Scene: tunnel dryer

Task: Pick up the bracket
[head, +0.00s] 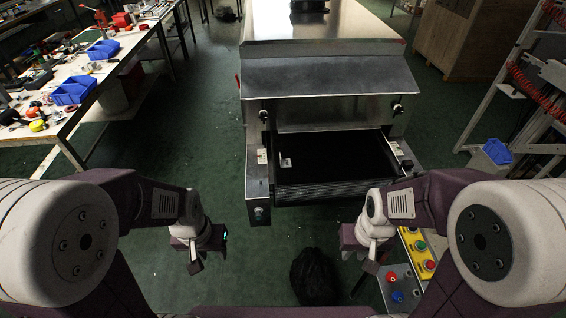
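A small light-grey metal piece, which looks like the bracket (285,162), lies on the black belt (335,162) at the mouth of the tunnel dryer, near the belt's left side. It is too small to make out its shape well. My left gripper (196,265) hangs over the floor to the left of the dryer, pointing down and well apart from the bracket. My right gripper (371,264) hangs in front of the dryer's right side, also apart from the bracket. I see nothing held in either, but their finger gaps are not clear.
The metal dryer (318,75) has raised side rails along the belt. A control panel with coloured buttons (410,268) stands beside my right arm. A black bag-like object (314,277) is on the floor. A cluttered workbench (110,62) is at left, a rack (509,92) at right.

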